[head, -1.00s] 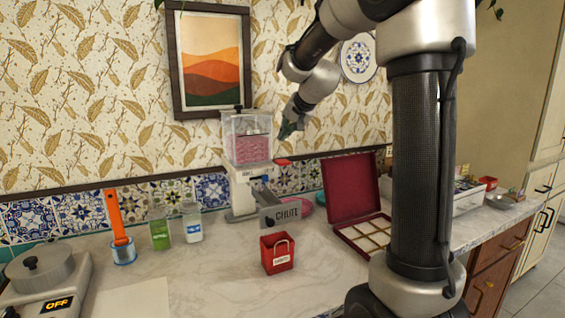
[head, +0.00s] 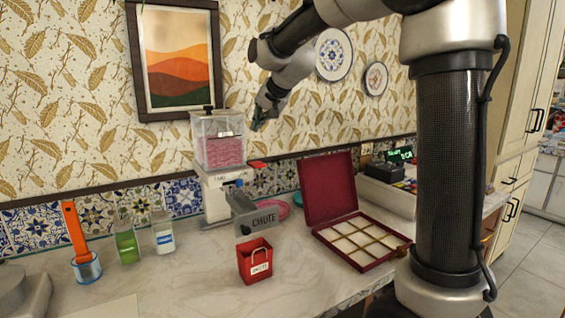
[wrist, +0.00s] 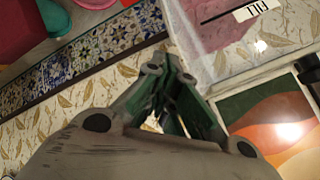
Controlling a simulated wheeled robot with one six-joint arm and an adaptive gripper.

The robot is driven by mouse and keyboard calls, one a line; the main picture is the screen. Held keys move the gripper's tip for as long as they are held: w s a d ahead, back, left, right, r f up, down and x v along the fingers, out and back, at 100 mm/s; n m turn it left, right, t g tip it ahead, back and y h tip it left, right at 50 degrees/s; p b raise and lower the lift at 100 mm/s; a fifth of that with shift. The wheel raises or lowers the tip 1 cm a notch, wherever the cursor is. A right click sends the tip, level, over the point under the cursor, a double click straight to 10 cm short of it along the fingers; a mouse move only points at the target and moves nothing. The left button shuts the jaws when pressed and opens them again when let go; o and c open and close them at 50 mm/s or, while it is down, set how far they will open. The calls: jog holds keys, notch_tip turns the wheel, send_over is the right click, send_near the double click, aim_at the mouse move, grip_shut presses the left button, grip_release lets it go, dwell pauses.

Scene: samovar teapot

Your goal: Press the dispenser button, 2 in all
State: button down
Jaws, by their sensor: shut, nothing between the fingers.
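The dispenser (head: 215,195) stands on the counter against the wall, with a clear hopper (head: 219,142) of pink contents on top and a grey chute (head: 262,217) labelled CHUTE in front. A small red part (head: 257,164) shows beside its right side; I cannot tell if it is the button. A small blue knob (head: 239,183) is on the front. My gripper (head: 260,122) is shut and empty, in the air right of the hopper and above the red part. In the wrist view its fingertips (wrist: 170,62) meet beside the hopper (wrist: 235,40), labelled FILL.
A red bag (head: 254,265) stands below the chute. An open dark red box (head: 325,190) with compartments lies to the right. Two jars (head: 126,245) and a blue cup (head: 87,270) with an orange-handled tool are at left. A framed picture (head: 178,60) hangs behind.

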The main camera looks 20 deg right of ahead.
aim_at(260, 162)
jog(key=shift+r, duration=0.2)
jog(key=shift+d, duration=0.1)
jog(key=shift+f, duration=4.45)
jog(key=shift+f, duration=0.1)
jog(key=shift+f, duration=0.3)
jog(key=shift+f, duration=1.3)
jog(key=shift+r, duration=1.75)
jog(key=shift+r, duration=0.1)
